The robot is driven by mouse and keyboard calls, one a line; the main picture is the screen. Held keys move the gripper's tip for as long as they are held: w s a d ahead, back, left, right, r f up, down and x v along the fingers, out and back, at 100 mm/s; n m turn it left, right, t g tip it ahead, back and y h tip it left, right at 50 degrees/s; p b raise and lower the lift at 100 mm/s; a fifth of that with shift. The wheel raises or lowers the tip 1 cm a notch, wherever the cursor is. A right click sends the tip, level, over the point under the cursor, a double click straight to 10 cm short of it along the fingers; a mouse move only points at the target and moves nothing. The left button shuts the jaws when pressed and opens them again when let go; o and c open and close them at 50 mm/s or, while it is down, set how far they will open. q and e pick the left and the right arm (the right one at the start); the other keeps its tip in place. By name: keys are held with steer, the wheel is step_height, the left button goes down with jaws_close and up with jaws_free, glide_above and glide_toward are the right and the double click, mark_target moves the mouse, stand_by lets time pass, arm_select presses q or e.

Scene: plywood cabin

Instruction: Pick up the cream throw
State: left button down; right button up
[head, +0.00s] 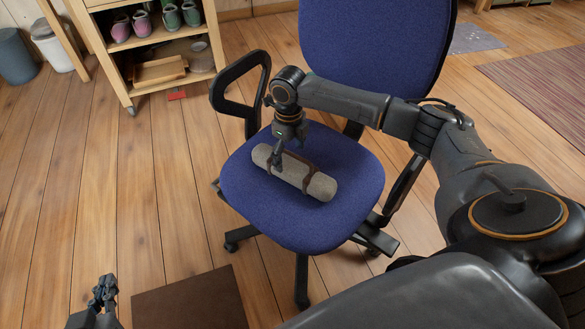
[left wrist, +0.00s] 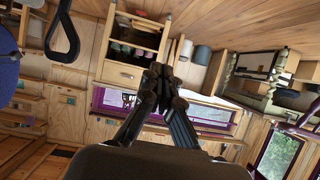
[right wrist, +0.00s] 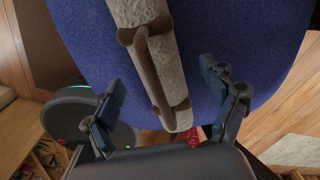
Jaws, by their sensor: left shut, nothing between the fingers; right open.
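The cream throw (head: 319,186) is rolled up and bound with brown straps joined by a brown handle. It lies on the blue seat of an office chair (head: 345,207). My right gripper (head: 277,160) is over the left part of the roll, pointing down. In the right wrist view the throw (right wrist: 178,112) runs between the spread, open fingers (right wrist: 166,100), with a gap on each side. Whether the fingertips reach down beside it is unclear. My left gripper (head: 105,287) is shut and empty, low at the left, far from the chair; its closed fingers show in the left wrist view (left wrist: 162,85).
The chair's armrest (head: 240,85) stands left of my right gripper, and its backrest (head: 375,40) rises behind. A wooden shelf (head: 125,50) with shoes stands at the back left. A brown mat (head: 190,303) lies in front.

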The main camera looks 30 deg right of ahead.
mark_target(290, 163)
steer(key=f, duration=0.1)
steer(key=f+b, duration=0.1)
steer(key=f, duration=0.1)
steer(key=f+b, duration=0.1)
steer(key=f, duration=0.1)
steer(key=shift+s+f, duration=0.1)
steer(key=shift+s, duration=0.2)
steer(key=shift+f, duration=0.1)
steer(key=c, duration=1.5)
arm_select(q)
steer(key=w+d+r+t+h, duration=0.2)
steer(key=r+t, duration=0.4)
steer(key=r, duration=0.3)
steer(key=shift+w+r, duration=0.4)
steer(key=shift+w, duration=0.1)
arm_select(e)
steer(key=shift+c, duration=0.9)
arm_select(q)
steer(key=shift+d, duration=0.1)
